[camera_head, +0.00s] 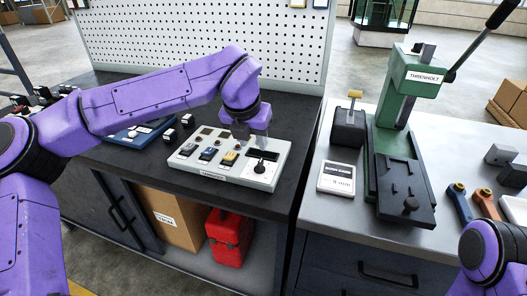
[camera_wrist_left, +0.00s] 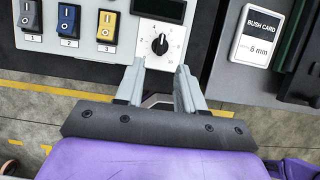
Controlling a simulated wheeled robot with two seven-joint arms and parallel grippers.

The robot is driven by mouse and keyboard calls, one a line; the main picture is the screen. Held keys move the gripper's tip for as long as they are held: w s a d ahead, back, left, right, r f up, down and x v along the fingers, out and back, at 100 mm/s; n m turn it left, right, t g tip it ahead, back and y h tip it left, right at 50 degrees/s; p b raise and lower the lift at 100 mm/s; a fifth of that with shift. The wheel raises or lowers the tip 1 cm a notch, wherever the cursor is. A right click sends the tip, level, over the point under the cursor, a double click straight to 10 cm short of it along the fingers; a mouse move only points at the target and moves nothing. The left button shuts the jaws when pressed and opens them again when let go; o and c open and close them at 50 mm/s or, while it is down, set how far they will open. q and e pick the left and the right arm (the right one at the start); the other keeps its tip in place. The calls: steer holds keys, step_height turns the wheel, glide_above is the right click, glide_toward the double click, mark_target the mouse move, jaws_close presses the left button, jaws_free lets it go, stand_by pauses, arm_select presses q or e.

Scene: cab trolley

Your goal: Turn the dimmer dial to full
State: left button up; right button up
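The dimmer dial (camera_head: 260,168) is a round black knob on a white scale plate at the right end of a light grey control panel (camera_head: 213,179). In the left wrist view the dial (camera_wrist_left: 160,44) has a white pointer mark aimed roughly up the picture; the scale numbers are too small to read surely. My left gripper (camera_head: 246,134) is above the panel near the dial. In the wrist view its two fingers (camera_wrist_left: 160,67) are apart and empty, just below the dial in the picture, with no visible contact. My right gripper is out of view; only part of my right arm shows.
Three numbered rocker switches (camera_wrist_left: 67,20) sit left of the dial, with a dark display (camera_wrist_left: 160,9) above it. A white card (camera_head: 337,179) and a green press (camera_head: 385,140) stand on the bench to the right. A pegboard (camera_head: 200,35) rises behind.

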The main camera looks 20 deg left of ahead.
mark_target(260, 163)
arm_select(q)
steer(key=p+x, duration=0.1)
steer(key=x, duration=0.8)
steer(key=shift+s+d+f, duration=0.15)
steer(key=shift+f, duration=0.2)
jaws_close()
